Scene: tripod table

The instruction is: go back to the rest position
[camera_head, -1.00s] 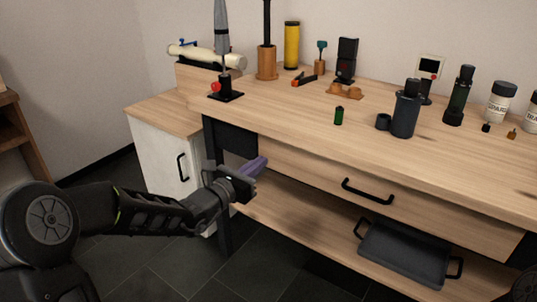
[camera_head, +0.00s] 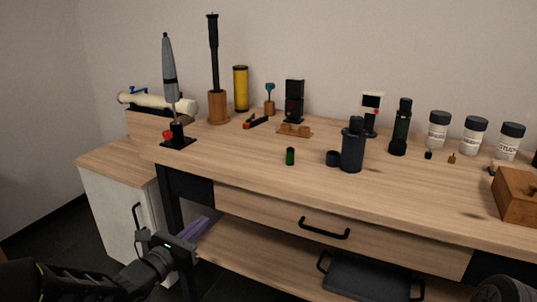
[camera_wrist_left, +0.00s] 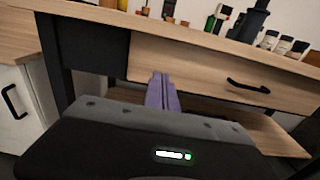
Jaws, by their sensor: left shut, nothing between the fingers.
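My left gripper (camera_head: 194,230) is at the lower left in the head view, in front of the workbench and below its top. Its purple fingers are shut with nothing between them. The fingers also show in the left wrist view (camera_wrist_left: 162,92), pointing toward the bench front beside the drawer. They appear apart from the bench. Of my right arm, only a dark rounded part shows at the lower right corner of the head view; its gripper is out of view.
Below are a drawer (camera_head: 270,213) and a shelf with a black tray (camera_head: 365,278). A white cabinet (camera_head: 112,210) stands at the left.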

